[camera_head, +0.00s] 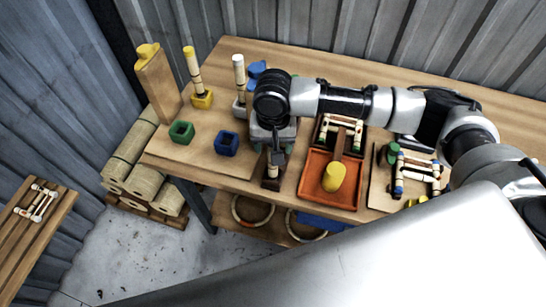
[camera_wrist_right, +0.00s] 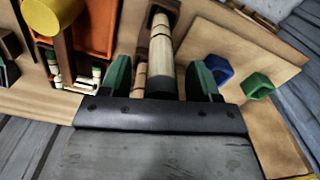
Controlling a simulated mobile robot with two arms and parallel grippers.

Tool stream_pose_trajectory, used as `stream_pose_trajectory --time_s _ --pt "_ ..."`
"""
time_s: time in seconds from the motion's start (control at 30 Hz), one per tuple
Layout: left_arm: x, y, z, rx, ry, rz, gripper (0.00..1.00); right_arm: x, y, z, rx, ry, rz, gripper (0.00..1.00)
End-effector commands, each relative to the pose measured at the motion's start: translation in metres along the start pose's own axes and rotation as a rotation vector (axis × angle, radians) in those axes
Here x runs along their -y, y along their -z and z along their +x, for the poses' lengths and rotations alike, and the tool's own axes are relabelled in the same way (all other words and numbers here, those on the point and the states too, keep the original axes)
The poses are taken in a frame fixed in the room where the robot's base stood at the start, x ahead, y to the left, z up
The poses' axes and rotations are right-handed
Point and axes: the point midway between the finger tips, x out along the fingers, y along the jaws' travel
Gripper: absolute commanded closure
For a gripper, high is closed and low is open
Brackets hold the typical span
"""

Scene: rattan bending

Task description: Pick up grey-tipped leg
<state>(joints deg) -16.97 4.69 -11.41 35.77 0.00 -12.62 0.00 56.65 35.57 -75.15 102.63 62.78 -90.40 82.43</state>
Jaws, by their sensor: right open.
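The grey-tipped leg (camera_wrist_right: 161,48) is a pale, banded rod with a dark grey end in the right wrist view. Its far end meets a dark brown holder (camera_wrist_right: 164,9). My right gripper (camera_wrist_right: 160,78) is open, with a green finger on either side of the leg's grey end. Whether the fingers touch it cannot be told. In the head view my right gripper (camera_head: 272,148) is over the table's front edge, above the brown holder (camera_head: 271,183), and hides most of the leg. My left gripper is not in view.
Left of the gripper on a board are blue (camera_head: 227,143) and green (camera_head: 181,132) sockets and a yellow socket (camera_head: 202,100) holding a rod. Right of it, an orange tray (camera_head: 313,190) holds a yellow-headed mallet (camera_head: 333,177). Rod frames (camera_head: 418,174) lie further right.

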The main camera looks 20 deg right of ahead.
Motion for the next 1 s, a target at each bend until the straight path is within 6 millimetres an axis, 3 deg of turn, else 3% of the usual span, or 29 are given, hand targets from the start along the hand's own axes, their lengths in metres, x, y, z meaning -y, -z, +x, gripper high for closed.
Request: stream_pose_trajectory --time_s 0.2,0.6,1.0 --pt "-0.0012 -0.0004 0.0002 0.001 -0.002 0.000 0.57 0.0004 0.0000 0.0012 -0.001 0.001 -0.001 0.38" --pt "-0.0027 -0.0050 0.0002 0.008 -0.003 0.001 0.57 0.0005 0.0001 0.0007 -0.001 0.002 0.000 0.99" --pt "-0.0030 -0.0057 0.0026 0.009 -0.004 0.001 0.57 0.0009 0.0006 -0.0045 -0.002 0.004 0.000 1.00"
